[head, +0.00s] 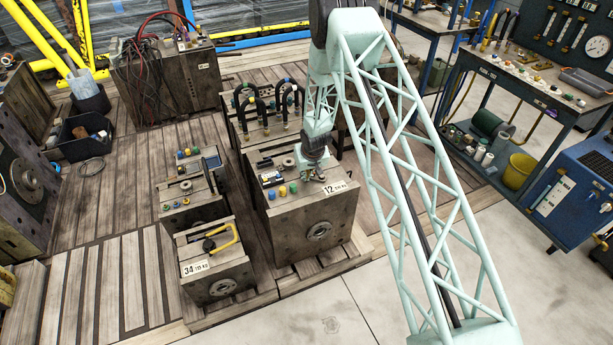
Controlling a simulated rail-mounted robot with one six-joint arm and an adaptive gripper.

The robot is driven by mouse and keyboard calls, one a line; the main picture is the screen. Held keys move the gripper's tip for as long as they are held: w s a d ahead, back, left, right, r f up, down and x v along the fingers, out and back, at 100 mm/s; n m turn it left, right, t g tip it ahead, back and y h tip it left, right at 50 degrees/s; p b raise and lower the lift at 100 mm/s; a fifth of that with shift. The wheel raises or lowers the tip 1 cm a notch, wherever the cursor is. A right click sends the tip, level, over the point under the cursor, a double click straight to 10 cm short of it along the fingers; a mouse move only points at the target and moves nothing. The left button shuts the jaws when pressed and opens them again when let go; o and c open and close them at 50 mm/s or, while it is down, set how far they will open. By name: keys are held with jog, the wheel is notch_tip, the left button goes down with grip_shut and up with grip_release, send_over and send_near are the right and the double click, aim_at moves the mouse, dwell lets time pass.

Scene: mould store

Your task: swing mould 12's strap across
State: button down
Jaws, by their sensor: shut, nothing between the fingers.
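Mould 12 (308,222) is a dark steel block with a white "12" label (335,189) at its upper front right edge. It stands on wooden decking in the middle of the head view. My gripper (319,177) is shut and empty, pointing down at the right part of the mould's top face. Its fingertips are small here, and I cannot tell whether they touch anything. The strap is not clearly made out; a small pale metal piece shows close to the fingertips, and my gripper and arm hide part of that area.
Small coloured fittings (282,190) and a ring sit on the mould's top, left of my gripper. Mould 34 (214,273) stands to the left with a yellow handle on top. Bent black hoses (267,101) rise behind. A tool bench (530,85) stands at right.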

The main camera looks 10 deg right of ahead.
jog(key=shift+w+d+p, duration=0.15)
jog(key=shift+w+p, duration=0.6)
jog(key=shift+p, duration=0.75)
jog(key=shift+w+d+p, duration=0.15)
jog(key=shift+w+p, duration=0.6)
jog(key=shift+p, duration=0.75)
jog(key=shift+w+f+m+b, duration=0.15)
jog(key=shift+w+m+b, duration=0.25)
jog(key=shift+b, duration=1.4)
